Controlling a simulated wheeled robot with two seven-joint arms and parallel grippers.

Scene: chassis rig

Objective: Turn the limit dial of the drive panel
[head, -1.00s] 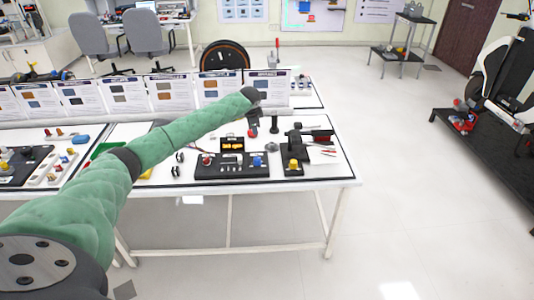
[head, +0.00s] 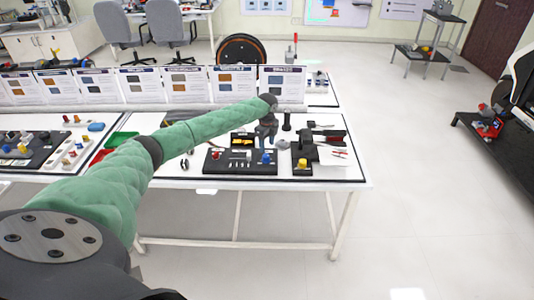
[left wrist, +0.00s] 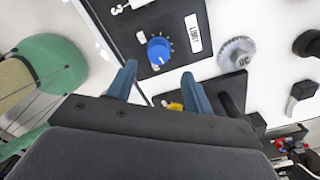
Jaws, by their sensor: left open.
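The drive panel (head: 213,167) is a black board on the table. Its blue limit dial (head: 266,157) is at the panel's right end. In the left wrist view the blue dial (left wrist: 158,50) has white scale marks around it and a white label reading "LIMIT" (left wrist: 193,32) beside it. My left gripper (head: 267,138) is above the dial, pointing down. In the left wrist view my left gripper (left wrist: 159,70) is open, its two blue fingers apart, with the dial just beyond the gap between the tips. Nothing is between the fingers. My right gripper is not in view.
A dark upright post (head: 286,121) is behind. Instruction cards (head: 235,85) line the table's back.

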